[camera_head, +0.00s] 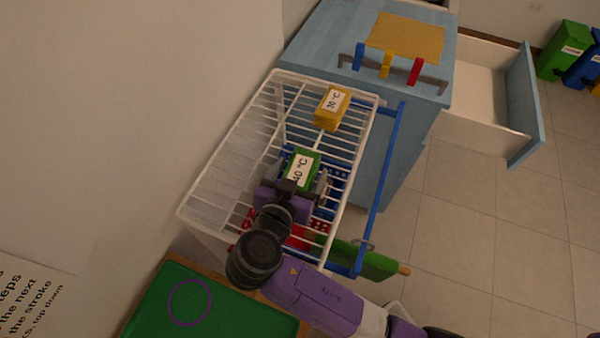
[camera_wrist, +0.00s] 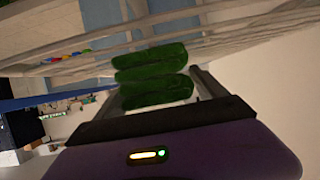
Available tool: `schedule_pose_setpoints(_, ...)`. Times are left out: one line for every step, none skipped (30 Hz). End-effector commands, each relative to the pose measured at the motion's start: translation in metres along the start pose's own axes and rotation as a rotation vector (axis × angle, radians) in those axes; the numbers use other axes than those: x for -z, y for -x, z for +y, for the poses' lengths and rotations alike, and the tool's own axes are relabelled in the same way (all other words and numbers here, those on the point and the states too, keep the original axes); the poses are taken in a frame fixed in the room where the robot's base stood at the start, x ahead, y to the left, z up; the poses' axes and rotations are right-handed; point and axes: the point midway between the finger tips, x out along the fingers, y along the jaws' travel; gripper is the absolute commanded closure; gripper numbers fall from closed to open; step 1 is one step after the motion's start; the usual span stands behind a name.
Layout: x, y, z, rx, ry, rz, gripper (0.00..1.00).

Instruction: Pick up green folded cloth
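The green folded cloth (camera_head: 303,165) has a white label reading 40 °C and lies on the white wire rack (camera_head: 190,205). My gripper (camera_head: 296,180) is right at its near side, with one finger to each side. In the wrist view the folded green cloth (camera_wrist: 152,75) shows as stacked layers between the two dark fingers. The fingers are spread apart, with a gap at the right finger; contact at the left one is unclear. The gripper body hides part of the cloth's near end in the head view.
A yellow folded cloth (camera_head: 331,108) with a white label lies farther along the rack. A blue rail (camera_head: 386,185) runs along the rack's right side. A blue cabinet (camera_head: 320,40) with an open drawer (camera_head: 480,95) stands behind. A wall is close on the left.

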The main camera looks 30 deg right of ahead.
Motion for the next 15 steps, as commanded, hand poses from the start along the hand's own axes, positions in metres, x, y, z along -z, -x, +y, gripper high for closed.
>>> schedule_pose_setpoints(0.0, 0.0001, 0.0, 0.0, 0.0, 0.0, 0.3)
schedule_pose_setpoints(0.0001, 0.0001, 0.0, 0.0, 0.0, 0.0, 0.36)
schedule_pose_setpoints(0.0001, 0.0002, 0.0, 0.0, 0.0, 0.0, 0.44)
schedule_pose_setpoints(0.0001, 0.0002, 0.0, 0.0, 0.0, 0.0, 0.5)
schedule_pose_setpoints(0.0001, 0.0002, 0.0, 0.0, 0.0, 0.0, 0.56)
schedule_pose_setpoints(0.0001, 0.0003, 0.0, 0.0, 0.0, 0.0, 0.64)
schedule_pose_setpoints(0.0001, 0.0003, 0.0, 0.0, 0.0, 0.0, 0.69)
schedule_pose_setpoints(0.0001, 0.0003, 0.0, 0.0, 0.0, 0.0, 0.75)
schedule_pose_setpoints(0.0002, 0.0003, 0.0, 0.0, 0.0, 0.0, 0.83)
schedule_pose_setpoints(0.0004, 0.0004, -0.0001, 0.0, 0.0, 0.001, 0.86)
schedule_pose_setpoints(0.0005, 0.0004, 0.0, 0.0, 0.0, 0.001, 0.86)
schedule_pose_setpoints(0.0005, 0.0004, 0.0, 0.0, 0.0, 0.001, 0.86)
schedule_pose_setpoints(0.0005, 0.0004, -0.0001, 0.0, 0.0, 0.001, 0.86)
schedule_pose_setpoints(0.0005, 0.0004, -0.0001, 0.0, 0.0, 0.001, 0.86)
schedule_pose_setpoints(0.0005, 0.0004, -0.0001, 0.0, 0.0, 0.001, 0.86)
